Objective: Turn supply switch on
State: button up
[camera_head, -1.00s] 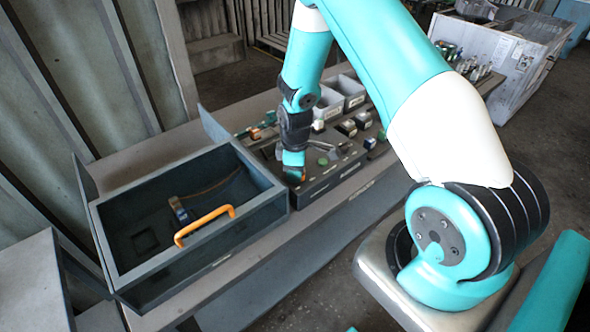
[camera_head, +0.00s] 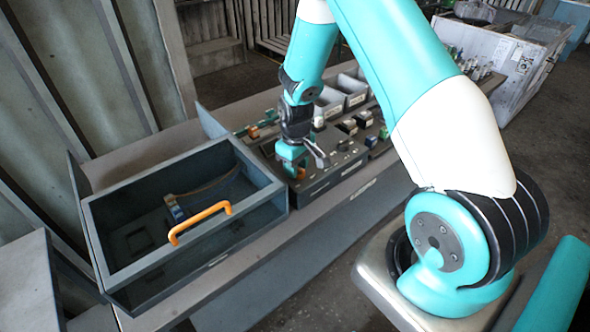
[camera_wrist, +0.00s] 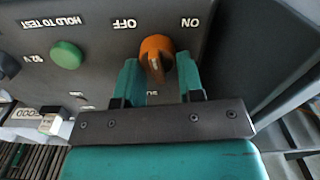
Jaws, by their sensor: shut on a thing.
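The supply switch is an orange rotary knob (camera_wrist: 157,58) on a dark panel (camera_wrist: 95,25). The upside-down labels OFF and ON stand beyond it in the wrist view, OFF to the left and ON to the right. My gripper (camera_wrist: 158,66) has a teal finger on each side of the knob and is shut on it. Which label the knob points to is hard to tell. In the head view, my gripper (camera_head: 297,163) reaches down to the near-left end of the panel, and the knob is largely hidden there.
A green button (camera_wrist: 67,55) marked HOLD TO TEST lies left of the knob. An open grey box (camera_head: 107,200) with an orange handle (camera_head: 200,222) stands left of the panel. Grey bins (camera_head: 350,88) stand behind. A dark wall rises right of the knob in the wrist view.

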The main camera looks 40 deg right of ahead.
jog(key=m, duration=0.2)
jog(key=m+b, duration=0.1)
jog(key=m, duration=0.2)
jog(key=shift+d+m+b, duration=0.3)
jog(key=shift+b, duration=0.05)
jog(key=m, duration=0.2)
jog(key=m+b, duration=0.1)
jog(key=m, duration=0.2)
jog(key=shift+s+d, duration=0.1)
jog(key=shift+d, duration=0.1)
jog(key=shift+r+m, duration=0.1)
jog(key=shift+m, duration=0.2)
jog(key=o, duration=0.9)
notch_tip(320, 180, up, 17)
jog(key=b, duration=0.3)
jog(key=shift+r, duration=0.2)
